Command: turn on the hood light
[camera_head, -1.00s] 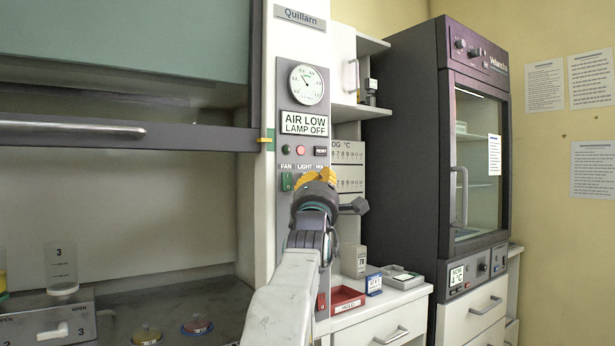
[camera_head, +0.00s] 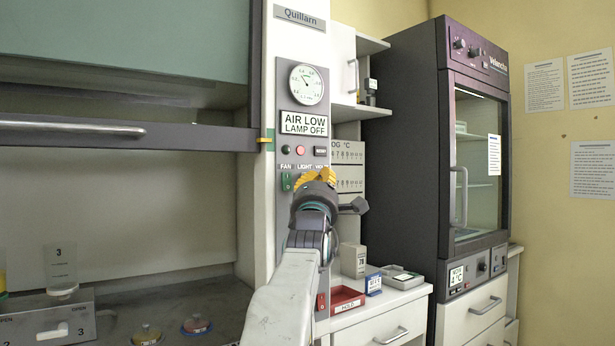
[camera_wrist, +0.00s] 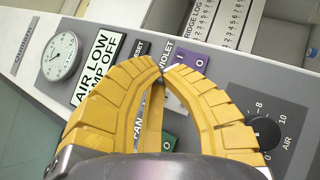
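The hood's control panel (camera_head: 284,235) is a grey strip on the white post, with FAN, LIGHT and a partly covered VIOLET label. Its display (camera_head: 303,123) reads AIR LOW, LAMP OFF. My gripper (camera_head: 318,173) is in front of the switch row and covers the light switch. In the wrist view my gripper's yellow fingers (camera_wrist: 162,69) converge with their tips together and nothing visible held. The purple violet switch (camera_wrist: 193,60) is just beyond the tips, and the green fan switch (camera_wrist: 169,141) is partly behind the fingers. I cannot tell whether the tips touch the panel.
A round gauge (camera_head: 306,84) is above the display. A black AIR knob (camera_wrist: 263,133) is on the panel. A red tray (camera_head: 346,299) is on the counter at right, before a dark glass-doored cabinet (camera_head: 405,140). The hood sash handle (camera_head: 70,129) is at left.

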